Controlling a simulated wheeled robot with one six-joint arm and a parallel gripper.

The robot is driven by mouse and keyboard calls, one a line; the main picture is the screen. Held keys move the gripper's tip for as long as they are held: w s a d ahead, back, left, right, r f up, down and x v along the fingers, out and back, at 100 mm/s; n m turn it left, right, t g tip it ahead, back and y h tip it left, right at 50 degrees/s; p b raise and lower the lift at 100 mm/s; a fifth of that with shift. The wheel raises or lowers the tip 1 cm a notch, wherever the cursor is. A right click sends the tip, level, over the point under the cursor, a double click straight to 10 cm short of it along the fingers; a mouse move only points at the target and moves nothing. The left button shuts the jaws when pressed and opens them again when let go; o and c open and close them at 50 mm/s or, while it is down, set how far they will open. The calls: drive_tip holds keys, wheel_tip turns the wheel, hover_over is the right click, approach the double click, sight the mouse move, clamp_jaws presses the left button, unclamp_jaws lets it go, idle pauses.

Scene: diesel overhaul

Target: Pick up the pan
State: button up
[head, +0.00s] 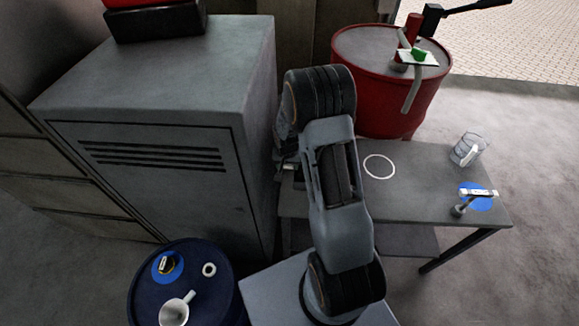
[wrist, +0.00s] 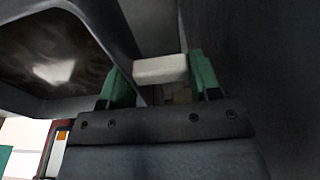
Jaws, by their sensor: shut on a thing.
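The pan (wrist: 122,45) fills the upper left of the wrist view, with a grey rim and wall around a dark, glossy inside. A pale block (wrist: 160,69), seemingly a grip on the pan's side, sits between the green pads of my gripper (wrist: 160,76). My gripper is shut on this block. In the head view my arm covers most of the pan and the gripper, at the left end of the grey table beside the cabinet. I cannot tell whether the pan touches the table.
The grey cabinet (head: 160,75) stands close on the left. The grey table (head: 425,180) holds a white ring (head: 379,167), a clear jug (head: 467,150) and a blue disc (head: 482,204). A red drum (head: 375,95) stands behind; a blue drum (head: 215,275) stands in front.

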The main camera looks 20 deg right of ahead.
drive_tip(key=s+a+r+b, duration=0.2)
drive_tip(key=s+a+r, duration=0.4)
drive_tip(key=s, duration=0.2)
drive_tip(key=shift+s+a, duration=0.2)
